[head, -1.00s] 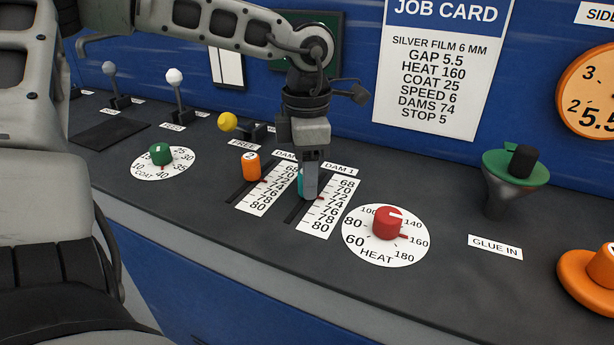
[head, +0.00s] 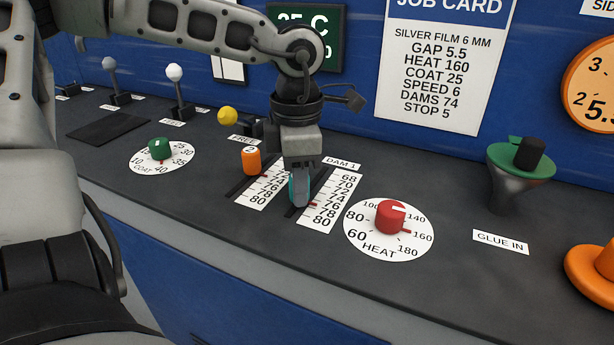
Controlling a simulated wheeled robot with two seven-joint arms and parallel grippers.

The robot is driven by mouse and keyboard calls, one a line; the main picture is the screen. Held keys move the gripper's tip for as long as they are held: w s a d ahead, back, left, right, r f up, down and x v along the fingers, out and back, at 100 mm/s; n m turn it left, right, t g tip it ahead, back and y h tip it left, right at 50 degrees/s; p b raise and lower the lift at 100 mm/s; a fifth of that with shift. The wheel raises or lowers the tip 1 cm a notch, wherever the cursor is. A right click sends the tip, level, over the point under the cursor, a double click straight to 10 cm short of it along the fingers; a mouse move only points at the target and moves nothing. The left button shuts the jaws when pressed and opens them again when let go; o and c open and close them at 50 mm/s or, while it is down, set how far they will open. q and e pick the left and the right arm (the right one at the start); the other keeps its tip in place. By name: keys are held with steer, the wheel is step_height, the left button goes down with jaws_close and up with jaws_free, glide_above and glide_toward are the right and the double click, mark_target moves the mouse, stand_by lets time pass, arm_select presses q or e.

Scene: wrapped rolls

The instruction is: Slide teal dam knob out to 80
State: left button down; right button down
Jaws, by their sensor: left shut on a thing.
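The teal dam knob (head: 291,193) stands in the slot of the DAM 1 scale, mostly hidden behind my fingers. My left gripper (head: 300,193) points down from above and is shut on this knob. The DAM 1 scale (head: 318,211) runs from 68 at the back to 80 at the front. The red pointer beside the knob is at about 76, short of the 80 mark at the front end. My right gripper is not in view.
An orange knob (head: 251,162) marked 2 stands in the neighbouring slot on the left. The red HEAT knob (head: 390,217) is close on the right. A job card (head: 440,65) hangs behind. The counter in front of the slots is clear.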

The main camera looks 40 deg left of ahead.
mark_target(289, 214)
arm_select(q)
steer(key=shift+s+d+b, duration=0.15)
steer(key=shift+s+d, duration=0.1)
steer(key=shift+s, duration=0.5)
steer(key=shift+s+d+b, duration=0.15)
steer(key=shift+s+d, duration=0.1)
steer(key=shift+s, duration=0.45)
steer(key=c, duration=1.1)
jaws_free()
steer(key=shift+s, duration=0.15)
steer(key=shift+r, duration=0.3)
step_height(289, 214, up, 15)
steer(key=p, duration=0.2)
steer(key=shift+r, duration=0.2)
